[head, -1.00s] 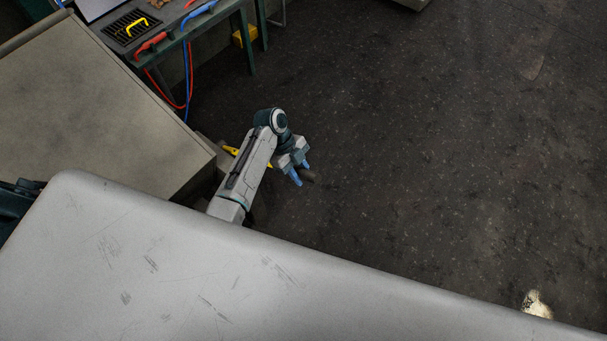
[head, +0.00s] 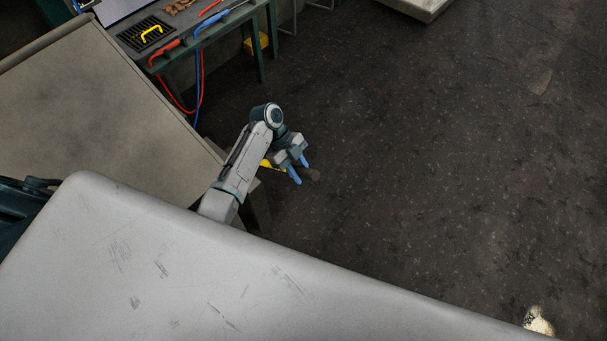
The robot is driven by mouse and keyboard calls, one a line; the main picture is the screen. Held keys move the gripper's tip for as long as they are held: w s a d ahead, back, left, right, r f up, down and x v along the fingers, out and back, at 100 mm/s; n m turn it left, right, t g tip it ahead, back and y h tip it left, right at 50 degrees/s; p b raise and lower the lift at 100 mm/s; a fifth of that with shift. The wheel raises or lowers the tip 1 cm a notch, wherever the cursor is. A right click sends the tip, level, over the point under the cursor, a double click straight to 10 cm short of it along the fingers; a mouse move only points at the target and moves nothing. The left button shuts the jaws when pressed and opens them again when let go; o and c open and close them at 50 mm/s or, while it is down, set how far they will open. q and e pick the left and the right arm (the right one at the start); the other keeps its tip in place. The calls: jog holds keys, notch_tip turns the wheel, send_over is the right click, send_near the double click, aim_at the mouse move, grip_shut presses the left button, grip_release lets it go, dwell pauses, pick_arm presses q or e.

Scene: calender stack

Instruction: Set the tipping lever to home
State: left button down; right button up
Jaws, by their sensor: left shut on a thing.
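My left gripper (head: 299,172) hangs over the dark floor near the picture's middle. Its two blue fingers point down and right. They are shut on a small dark, brownish grip (head: 313,175), which shows just past the fingertips. I take this to be the end of the tipping lever. A yellow piece (head: 267,163) shows behind the gripper, close to the arm, and may belong to the lever. The lever's pivot and most of its length are hidden by my arm and the gripper. My right gripper is not in view.
A beige cabinet top (head: 100,100) lies to the left of my arm. Behind it is a green bench with a red-handled tool (head: 167,52), a blue-handled tool (head: 211,25) and hanging hoses. A scratched pale grey surface fills the lower left.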

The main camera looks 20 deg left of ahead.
pick_arm(q)
jog(key=shift+w+a+r, duration=0.2)
jog(key=shift+a+r, duration=0.1)
jog(key=shift+r, duration=0.1)
jog(key=shift+p+v, duration=0.35)
jog(key=shift+v, duration=0.65)
jog(key=shift+w+a+r+h+p, duration=0.15)
jog(key=shift+a+r+h+p, duration=0.1)
jog(key=shift+a+r, duration=0.2)
jog(key=shift+w+a+r+h+p, duration=0.15)
jog(key=shift+a+r+h, duration=0.1)
jog(key=shift+a+r, duration=0.25)
jog(key=shift+w+a+r, duration=0.1)
jog(key=shift+a+r, duration=0.1)
jog(key=shift+r, duration=0.15)
jog(key=shift+g+h, duration=0.4)
jog(key=shift+h, duration=0.3)
jog(key=shift+v, duration=2.7)
jog(key=shift+r, duration=0.1)
